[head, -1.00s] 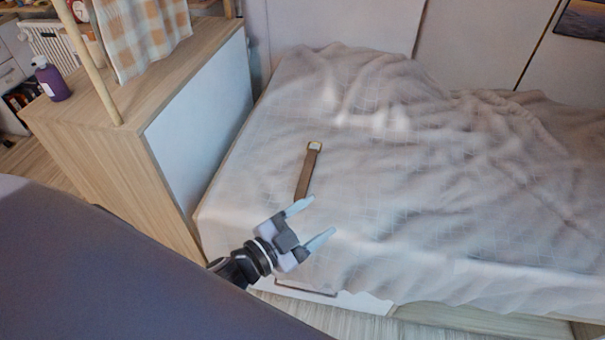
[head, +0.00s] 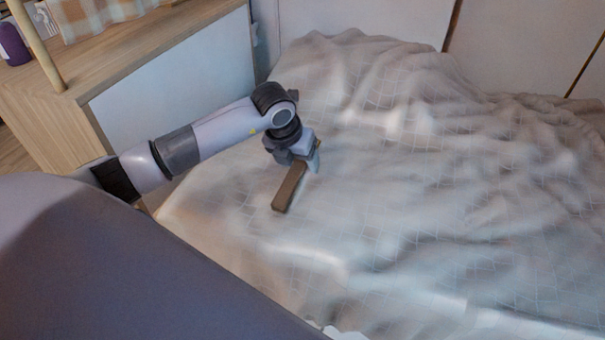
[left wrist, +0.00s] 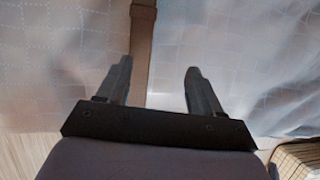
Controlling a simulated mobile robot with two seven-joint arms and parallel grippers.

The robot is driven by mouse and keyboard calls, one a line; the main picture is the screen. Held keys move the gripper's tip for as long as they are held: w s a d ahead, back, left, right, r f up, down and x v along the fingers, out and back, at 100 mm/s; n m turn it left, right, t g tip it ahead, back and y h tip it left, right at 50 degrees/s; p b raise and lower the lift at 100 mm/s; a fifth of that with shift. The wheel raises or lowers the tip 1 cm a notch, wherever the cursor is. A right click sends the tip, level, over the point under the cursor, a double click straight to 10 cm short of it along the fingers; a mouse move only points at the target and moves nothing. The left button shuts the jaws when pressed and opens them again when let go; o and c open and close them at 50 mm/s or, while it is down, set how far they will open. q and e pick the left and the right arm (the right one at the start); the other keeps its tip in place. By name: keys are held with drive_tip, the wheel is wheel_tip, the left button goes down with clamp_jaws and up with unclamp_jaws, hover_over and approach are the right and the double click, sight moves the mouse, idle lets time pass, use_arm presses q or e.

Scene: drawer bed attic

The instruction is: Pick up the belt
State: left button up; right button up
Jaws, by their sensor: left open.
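The brown belt (head: 289,190) lies on the white blanket on the bed. Its near end shows in the head view, and its far end is hidden behind my left gripper (head: 314,163). My left gripper is over the far part of the belt, pointing down. In the left wrist view the belt (left wrist: 141,45) runs as a narrow strip between the two open fingers (left wrist: 156,75), close to the left finger. I cannot tell how high the fingers are above the blanket. My right gripper is not in view.
The bed with its wrinkled blanket (head: 420,190) fills the middle and right. A wooden cabinet (head: 150,50) with a white side panel stands at the left, with a purple bottle (head: 13,45) on it. The blanket around the belt is clear.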

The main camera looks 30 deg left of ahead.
sight(297, 167)
use_arm(q)
drive_tip(key=shift+w+a+r+y, duration=0.1)
drive_tip(key=shift+w+a+y, duration=0.15)
drive_tip(key=shift+a, duration=0.2)
drive_tip(key=shift+w+a+r+y, duration=0.15)
drive_tip(key=shift+a+y, duration=0.1)
drive_tip(key=shift+a, duration=0.2)
drive_tip(key=shift+w+a+f, duration=0.15)
drive_tip(key=shift+a+f, duration=0.1)
drive_tip(key=shift+a, duration=0.05)
drive_tip(key=b+x, duration=0.2)
drive_tip(key=x, duration=0.3)
drive_tip(key=shift+w+a+f, duration=0.1)
drive_tip(key=shift+f, duration=0.05)
drive_tip(key=shift+w+f, duration=0.15)
drive_tip(key=shift+f, duration=0.15)
drive_tip(key=shift+w+f, duration=0.1)
drive_tip(key=shift+f, duration=0.05)
drive_tip(key=c, duration=1.2)
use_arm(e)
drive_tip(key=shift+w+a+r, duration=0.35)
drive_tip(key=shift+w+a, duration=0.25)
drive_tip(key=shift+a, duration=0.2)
